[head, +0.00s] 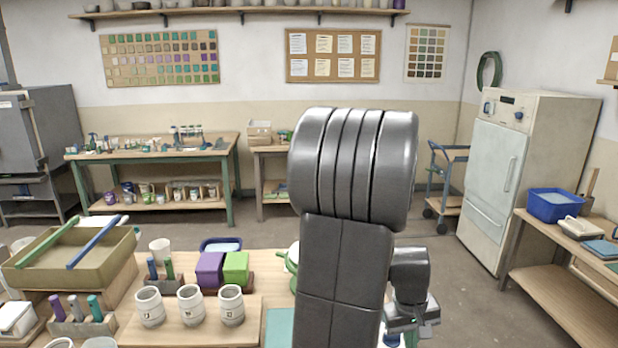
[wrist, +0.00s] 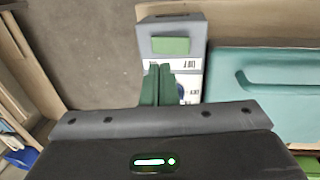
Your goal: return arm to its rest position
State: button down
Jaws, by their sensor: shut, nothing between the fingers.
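My arm (head: 345,265) rises through the middle of the head view and hides part of the room behind it. My gripper hangs to the right of the upper link, low in the head view, where its fingertips are hard to make out. In the wrist view the two green fingers of my gripper (wrist: 157,80) lie side by side, shut and empty. Just past the fingertips is a grey box with a green patch (wrist: 171,28). I cannot tell from this view whether they touch.
A teal tray (wrist: 270,75) lies right of the fingers in the wrist view. A fridge (head: 498,170) and side bench stand right; open floor (head: 450,275) lies between.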

notch_tip(320, 180, down, 3)
jog(key=shift+d+r+p, duration=0.1)
jog(key=shift+d+p, duration=0.05)
jog(key=shift+p, duration=0.25)
jog(key=shift+r+p, duration=0.1)
jog(key=shift+p, duration=0.85)
jog(key=shift+d+r, duration=0.1)
jog(key=shift+r, duration=0.25)
notch_tip(320, 180, up, 9)
jog(key=d, duration=0.1)
jog(key=f, duration=0.3)
jog(key=f+b, duration=0.1)
jog(key=f, duration=0.3)
jog(key=a+f, duration=0.1)
jog(key=f, duration=0.2)
jog(key=shift+f, duration=0.4)
jog(key=shift+b, duration=1.1)
